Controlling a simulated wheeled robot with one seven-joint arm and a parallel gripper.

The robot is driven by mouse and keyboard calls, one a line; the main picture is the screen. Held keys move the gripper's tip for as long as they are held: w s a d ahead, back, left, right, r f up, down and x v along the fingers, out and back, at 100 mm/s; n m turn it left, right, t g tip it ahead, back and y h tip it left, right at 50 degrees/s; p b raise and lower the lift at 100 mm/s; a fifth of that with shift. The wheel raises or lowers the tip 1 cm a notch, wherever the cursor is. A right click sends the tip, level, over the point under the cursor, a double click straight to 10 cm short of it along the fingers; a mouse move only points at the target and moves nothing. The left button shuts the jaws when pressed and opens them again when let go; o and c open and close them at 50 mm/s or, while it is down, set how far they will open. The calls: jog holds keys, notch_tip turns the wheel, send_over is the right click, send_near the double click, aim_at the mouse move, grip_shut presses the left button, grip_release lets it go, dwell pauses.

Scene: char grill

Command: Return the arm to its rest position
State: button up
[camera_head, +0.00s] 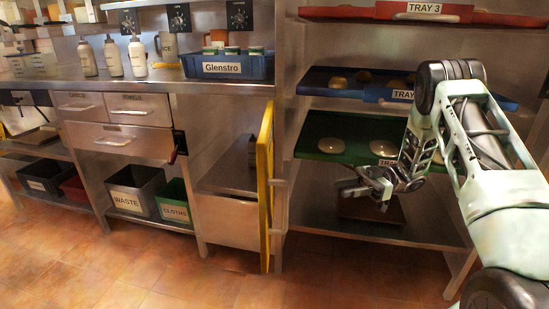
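My gripper (366,188) is at the end of my arm, in front of the tray rack on the right. It hangs at about the height of the green tray's (315,150) front edge and a little below it. My arm reaches in from the lower right corner and bends at a raised joint. The fingers point left and look apart, but they are small and dark. I see nothing held between them.
The rack holds a red tray (345,13), a blue tray (318,86) and the green tray with round pieces. A yellow-edged door (265,190) stands open left of the rack. Waste (134,190) and cloths (174,205) bins sit low. Tiled floor (190,280) is clear.

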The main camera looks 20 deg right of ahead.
jog(key=w+a+r+m+t+h, duration=0.4)
jog(key=w+r+m+t+h, duration=0.3)
jog(key=w+m+t+h, duration=0.5)
jog(key=s+a+f+m+g+h, duration=0.15)
jog(key=s+a+g+h, duration=0.35)
jog(key=s, duration=0.8)
jog(key=s+a+f+m+g+h, duration=0.1)
jog(key=s+a+m+g, duration=0.15)
jog(key=s+g, duration=0.75)
jog(key=s+a+r+n, duration=0.2)
jog(key=s+a+n, duration=0.5)
jog(key=s+a, duration=1)
notch_tip(320, 180, up, 27)
jog(key=p, duration=2.7)
jog(key=shift+w+a+r+y, duration=0.15)
jog(key=shift+w+a+y, duration=0.15)
jog(key=shift+w+y, duration=0.1)
